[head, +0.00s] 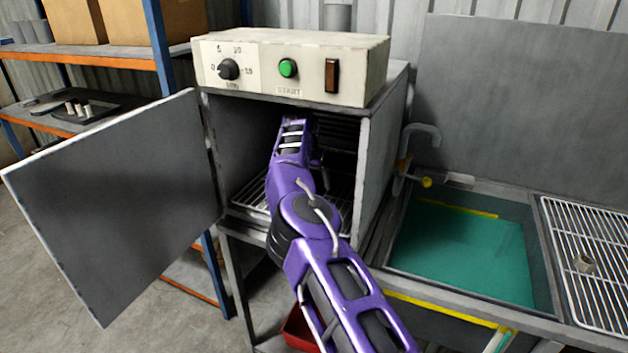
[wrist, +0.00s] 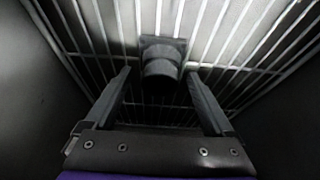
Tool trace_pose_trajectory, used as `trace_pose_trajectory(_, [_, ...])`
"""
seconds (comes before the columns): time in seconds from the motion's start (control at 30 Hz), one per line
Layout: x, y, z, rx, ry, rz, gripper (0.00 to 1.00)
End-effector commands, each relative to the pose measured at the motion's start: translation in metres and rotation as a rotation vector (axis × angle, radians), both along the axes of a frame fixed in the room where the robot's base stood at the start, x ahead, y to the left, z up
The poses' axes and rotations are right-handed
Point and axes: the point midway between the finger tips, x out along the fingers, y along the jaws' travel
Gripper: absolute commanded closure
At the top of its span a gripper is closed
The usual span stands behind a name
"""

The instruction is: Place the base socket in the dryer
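The dryer (head: 383,150) is a grey box with a white control panel, and its door (head: 110,200) stands wide open to the left. My purple arm reaches into its chamber. My gripper (wrist: 159,76) is in the chamber and shows clearly only in the wrist view. Its two fingers are spread apart, with gaps to either side of a dark grey base socket (wrist: 162,64). The socket sits on the wire rack (wrist: 215,45), at or just beyond the fingertips, and seems untouched. In the head view my arm hides the socket.
A sink (head: 460,250) with a teal bottom is right of the dryer, beside a wire drainer (head: 600,225) bearing a small brownish-grey piece (head: 584,263). Shelves at left hold boxes (head: 125,20) and a dark tray (head: 75,118) with small pale pieces. The dryer walls stand close around my gripper.

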Motion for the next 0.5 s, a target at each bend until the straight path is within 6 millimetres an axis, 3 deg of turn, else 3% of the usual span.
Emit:
trace_pose_trajectory(0.27, [-0.001,0.001,0.006,0.002,-0.001,0.0,0.12])
trace_pose_trajectory(0.37, [-0.005,0.002,0.016,0.003,-0.001,-0.001,0.12])
trace_pose_trajectory(0.5, [-0.018,0.008,0.014,0.002,-0.002,-0.002,0.12])
